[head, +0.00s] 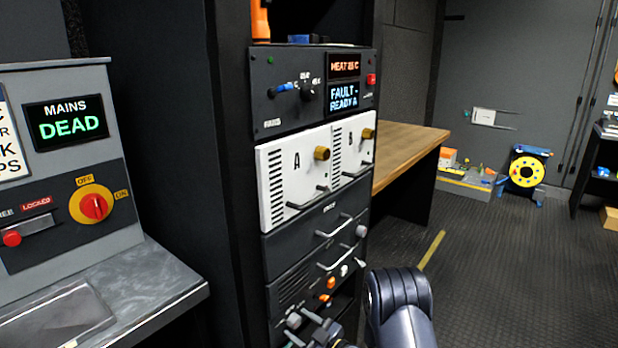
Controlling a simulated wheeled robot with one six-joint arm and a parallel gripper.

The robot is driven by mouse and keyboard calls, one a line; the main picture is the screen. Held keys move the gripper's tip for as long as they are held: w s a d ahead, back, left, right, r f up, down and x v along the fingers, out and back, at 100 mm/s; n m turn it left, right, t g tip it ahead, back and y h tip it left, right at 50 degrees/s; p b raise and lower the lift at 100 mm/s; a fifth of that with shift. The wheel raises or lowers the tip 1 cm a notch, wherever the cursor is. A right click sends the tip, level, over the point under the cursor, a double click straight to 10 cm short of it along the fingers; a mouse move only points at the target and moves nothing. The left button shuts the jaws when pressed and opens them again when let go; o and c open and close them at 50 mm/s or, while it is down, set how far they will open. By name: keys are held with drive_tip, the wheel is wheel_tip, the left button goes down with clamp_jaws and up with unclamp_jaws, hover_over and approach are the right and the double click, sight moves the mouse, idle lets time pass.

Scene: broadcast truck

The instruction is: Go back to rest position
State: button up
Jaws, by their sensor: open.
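My arm's dark, rounded link shows at the bottom centre of the head view, in front of the rack's lower right side. My gripper (311,328) is at the bottom edge, left of that link, low in front of the rack (229,180). Its jaws are open and I see nothing held between them. The lower part of the gripper is cut off by the frame.
A grey mains console (70,85) reading "MAINS DEAD" stands at the left, with a jutting shelf (165,280). A wooden table (410,145) stands behind the rack. A yellow-blue reel (525,171) sits at the back right. The dark floor (520,270) at the right is clear.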

drive_tip(key=shift+r+m+p, duration=0.25)
drive_tip(key=shift+m+p, duration=0.65)
drive_tip(key=shift+p, duration=0.35)
drive_tip(key=v, duration=1)
drive_tip(key=shift+s+d+f, duration=0.15)
drive_tip(key=shift+f, duration=0.05)
